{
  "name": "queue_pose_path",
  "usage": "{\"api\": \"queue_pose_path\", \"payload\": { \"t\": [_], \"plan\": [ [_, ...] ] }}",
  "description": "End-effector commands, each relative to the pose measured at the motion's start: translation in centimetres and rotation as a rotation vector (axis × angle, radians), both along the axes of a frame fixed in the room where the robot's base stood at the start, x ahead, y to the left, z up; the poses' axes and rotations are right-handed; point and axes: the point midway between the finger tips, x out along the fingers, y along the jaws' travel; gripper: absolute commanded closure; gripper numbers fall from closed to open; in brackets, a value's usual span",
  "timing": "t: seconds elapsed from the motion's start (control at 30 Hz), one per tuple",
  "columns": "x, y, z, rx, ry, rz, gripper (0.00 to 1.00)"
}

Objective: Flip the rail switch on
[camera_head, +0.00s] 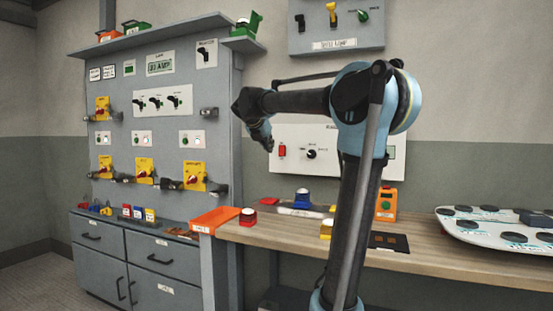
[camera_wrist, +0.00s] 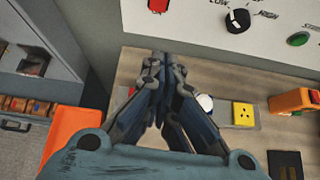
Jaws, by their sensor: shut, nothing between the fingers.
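A white wall panel (camera_head: 345,165) stands behind the bench, partly hidden by my arm. It carries a red switch (camera_head: 282,151) at its left and a black knob (camera_head: 311,154) beside it. The labels are too small to read surely, so I cannot tell which control is the rail switch. In the wrist view the red switch (camera_wrist: 157,5) is cut by the top edge, and the black knob (camera_wrist: 237,19) is to its right. My gripper (camera_head: 267,148) is shut and empty, left of the red switch in the head view. Its fingertips (camera_wrist: 160,58) point toward the panel's lower edge, below the red switch.
A grey control board (camera_head: 130,215) with several switches stands left. Another grey panel (camera_head: 300,40) hangs above.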

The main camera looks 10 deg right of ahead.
Motion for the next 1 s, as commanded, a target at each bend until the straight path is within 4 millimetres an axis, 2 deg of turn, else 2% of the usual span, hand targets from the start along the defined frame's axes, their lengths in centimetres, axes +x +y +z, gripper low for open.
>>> {"api": "queue_pose_path", "payload": {
  "t": [0.17,0.57,0.77,1.0],
  "plan": [
    [1.0,0.8,0.9,-0.049,0.006,0.043,1.00],
    [1.1,1.1,0.7,-0.051,0.007,0.048,1.00],
    [2.7,0.2,-0.5,-0.050,0.007,0.046,1.00],
    [5.6,-1.5,-3.0,-0.049,0.006,0.046,1.00]
  ]
}}
